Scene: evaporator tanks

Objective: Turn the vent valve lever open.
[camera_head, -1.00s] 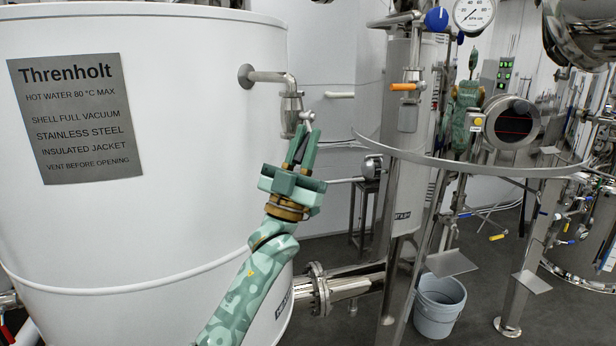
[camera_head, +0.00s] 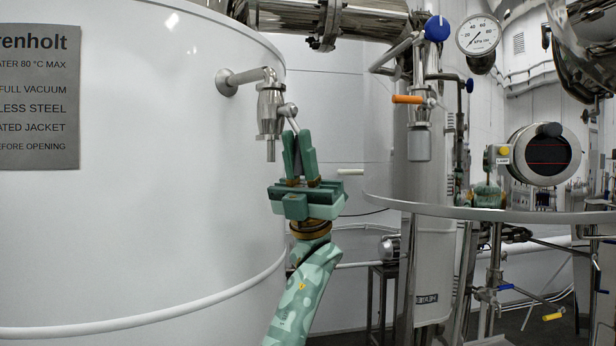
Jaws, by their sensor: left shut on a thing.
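The vent valve (camera_head: 269,112) is a small steel valve on a bent pipe from the side of the big white tank (camera_head: 130,230). Its outlet points down. Its short steel lever (camera_head: 289,111) slants down to the right from the valve body. My left gripper (camera_head: 296,138) is below and to the right of the valve, pointing up, with its green fingers closed around the lever's outer end. The fingers hide that end. I cannot see my right gripper.
A column to the right carries another valve with an orange handle (camera_head: 407,99) and a blue knob (camera_head: 437,28). A pressure gauge (camera_head: 478,36) is beyond it. A curved steel rail (camera_head: 450,211) crosses the right side. A large pipe (camera_head: 350,20) runs overhead.

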